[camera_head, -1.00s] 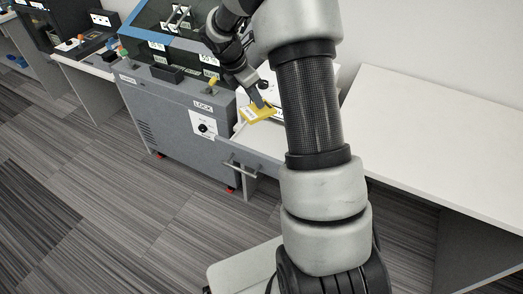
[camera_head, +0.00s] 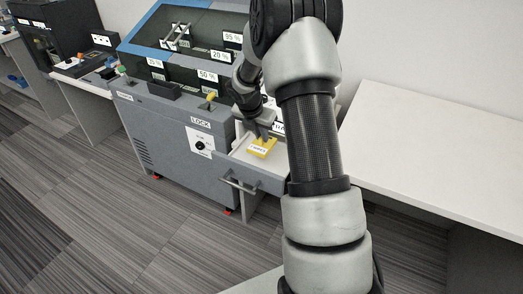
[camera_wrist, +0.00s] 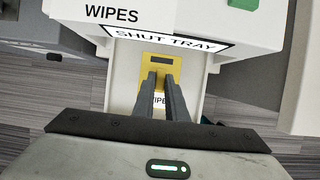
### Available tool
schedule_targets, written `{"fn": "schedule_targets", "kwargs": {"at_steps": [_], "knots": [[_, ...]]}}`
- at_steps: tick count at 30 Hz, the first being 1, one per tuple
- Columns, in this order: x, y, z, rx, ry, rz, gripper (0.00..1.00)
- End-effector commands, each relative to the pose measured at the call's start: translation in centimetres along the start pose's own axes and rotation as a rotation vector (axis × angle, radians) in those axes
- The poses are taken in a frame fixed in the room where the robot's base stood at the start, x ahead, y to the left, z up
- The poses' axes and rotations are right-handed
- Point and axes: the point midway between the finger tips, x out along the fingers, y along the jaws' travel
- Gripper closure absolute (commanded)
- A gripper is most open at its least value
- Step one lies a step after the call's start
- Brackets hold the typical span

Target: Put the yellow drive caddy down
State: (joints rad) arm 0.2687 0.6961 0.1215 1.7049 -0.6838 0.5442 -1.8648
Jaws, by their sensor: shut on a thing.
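I cannot tell whether the caddy touches the tray floor.
A white "SHUT TRAY" label (camera_wrist: 165,40) and a "WIPES" box (camera_wrist: 115,14) stand just beyond the caddy. The grey machine (camera_head: 175,135) has a "LOCK" dial (camera_head: 200,145). The tray handle (camera_head: 238,184) juts forward. The white table (camera_head: 430,150) at right is bare.

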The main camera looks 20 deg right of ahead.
Motion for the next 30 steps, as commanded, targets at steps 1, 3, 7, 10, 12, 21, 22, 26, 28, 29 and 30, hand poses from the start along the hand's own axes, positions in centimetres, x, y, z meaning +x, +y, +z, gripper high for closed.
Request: {"fn": "schedule_targets", "kwargs": {"at_steps": [1,3,7,10,12,21,22,26,28,29,30], "knots": [[0.3,0.0,-0.1,0.000,-0.001,0.000,1.00],[0.6,0.0,-0.2,0.000,-0.001,0.001,1.00],[2.1,-0.1,-0.9,0.001,0.000,-0.001,1.00],[3.8,0.0,-1.6,-0.001,0.001,0.000,1.00],[4.8,0.0,-2.0,0.001,0.001,-0.002,1.00],[5.0,0.0,-2.0,0.002,-0.001,0.001,1.00],[5.1,0.0,-2.1,0.002,-0.001,0.000,1.00],[5.1,0.0,-2.1,0.002,-0.001,0.000,0.75],[5.1,0.0,-2.1,0.002,-0.001,0.000,0.69],[5.1,0.0,-2.1,0.002,-0.001,0.000,0.69],[5.1,0.0,-2.1,0.002,-0.001,0.000,0.69]]}}
